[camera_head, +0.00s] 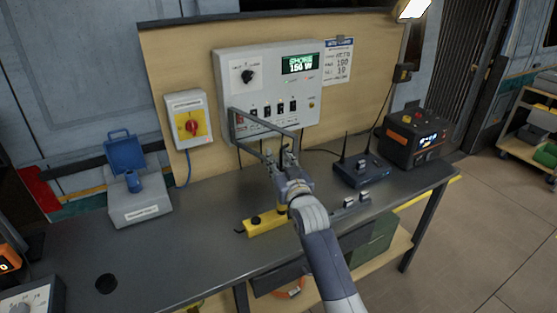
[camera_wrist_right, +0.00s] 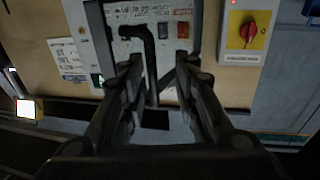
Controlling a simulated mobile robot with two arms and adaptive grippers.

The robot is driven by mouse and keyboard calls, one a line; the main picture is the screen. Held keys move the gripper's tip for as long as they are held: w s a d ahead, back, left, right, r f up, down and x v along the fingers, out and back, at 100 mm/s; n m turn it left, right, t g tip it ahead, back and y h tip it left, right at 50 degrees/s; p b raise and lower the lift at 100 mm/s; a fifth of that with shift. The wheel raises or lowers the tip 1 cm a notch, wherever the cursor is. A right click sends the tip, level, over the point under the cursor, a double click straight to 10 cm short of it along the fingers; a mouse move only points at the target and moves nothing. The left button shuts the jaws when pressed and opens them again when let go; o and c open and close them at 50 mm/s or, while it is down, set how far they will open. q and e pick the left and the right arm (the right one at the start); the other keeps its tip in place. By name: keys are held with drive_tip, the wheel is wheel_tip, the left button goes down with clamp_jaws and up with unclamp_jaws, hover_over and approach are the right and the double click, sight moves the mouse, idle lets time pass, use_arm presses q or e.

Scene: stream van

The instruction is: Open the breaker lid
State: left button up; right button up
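The breaker panel (camera_head: 220,75) is a light grey box on the back board, with a green display and a row of dark breaker switches (camera_head: 280,107). A grey lid frame (camera_head: 265,119) stands out from the panel's lower left front, towards my right gripper. My right gripper (camera_head: 287,153) is in front of the panel's lower part, near the frame's outer end. In the right wrist view its fingers (camera_wrist_right: 156,65) are apart, with a dark bent bar (camera_wrist_right: 151,60) between them. I cannot tell whether they touch it. My left gripper is not in view.
A red rotary switch (camera_head: 192,127) on a yellow plate is left of the panel. On the bench are a blue-lidded grey box (camera_head: 140,207), a yellow block (camera_head: 264,225), a router (camera_head: 362,173) and a black-orange power unit (camera_head: 412,138). The bench's left front is mostly clear.

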drive_tip(key=v, duration=1.2)
drive_tip(key=shift+c, duration=0.3)
